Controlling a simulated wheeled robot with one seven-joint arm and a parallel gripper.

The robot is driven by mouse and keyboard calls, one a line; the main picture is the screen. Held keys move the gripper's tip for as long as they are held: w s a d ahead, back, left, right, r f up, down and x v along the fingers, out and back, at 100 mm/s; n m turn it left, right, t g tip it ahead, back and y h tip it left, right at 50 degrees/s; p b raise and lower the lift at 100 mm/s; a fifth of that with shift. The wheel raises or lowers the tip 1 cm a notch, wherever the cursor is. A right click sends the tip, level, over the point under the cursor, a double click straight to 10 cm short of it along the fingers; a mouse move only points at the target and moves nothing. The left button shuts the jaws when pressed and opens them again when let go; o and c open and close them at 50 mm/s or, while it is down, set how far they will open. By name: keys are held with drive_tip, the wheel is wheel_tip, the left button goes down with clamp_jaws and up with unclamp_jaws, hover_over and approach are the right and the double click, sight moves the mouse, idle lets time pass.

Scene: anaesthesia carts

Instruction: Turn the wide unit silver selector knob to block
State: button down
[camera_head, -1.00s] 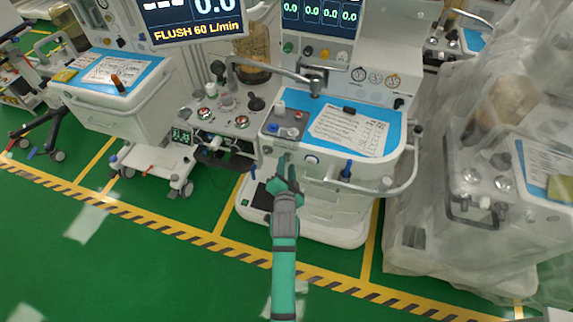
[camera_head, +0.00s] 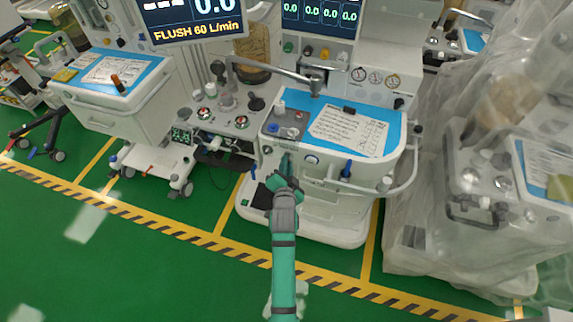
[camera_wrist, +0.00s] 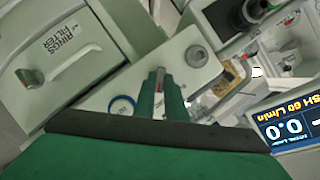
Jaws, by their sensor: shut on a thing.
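My gripper (camera_head: 286,160) reaches up to the front panel of the wide unit (camera_head: 325,172), below its blue-topped work surface. In the wrist view, the two green fingers of my gripper (camera_wrist: 160,88) point at a pale panel and are closed around a small silver knob (camera_wrist: 159,76), of which only a sliver shows between the fingertips. The knob is hidden behind my fingers in the head view. Its marking and the block label cannot be read. A blue-ringed dial (camera_wrist: 121,106) sits left of the fingers in the wrist view.
Another round silver knob (camera_wrist: 196,56) sits just right of the fingers. A drawer front with a handle (camera_wrist: 75,62) is at left. A curved rail (camera_head: 412,165) borders the unit's right side. A plastic-draped machine (camera_head: 420,235) stands further right. Green floor is clear in front.

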drive_tip(key=shift+w+a+n+g+h, duration=0.15)
drive_tip(key=shift+n+g+h, duration=0.3)
drive_tip(key=shift+n+h, duration=1.2)
drive_tip(key=shift+a+n+g+h, duration=0.3)
drive_tip(key=shift+n+h, duration=0.6)
drive_tip(key=shift+n, duration=1.45)
drive_tip(key=shift+w+a+n+g+h, duration=0.1)
drive_tip(key=shift+n+g+h, duration=0.45)
drive_tip(key=shift+n+h, duration=1.1)
drive_tip(key=shift+f+n+y, duration=0.1)
drive_tip(key=shift+n+y, duration=0.2)
drive_tip(key=shift+n, duration=0.15)
drive_tip(key=c, duration=1.8)
unclamp_jaws()
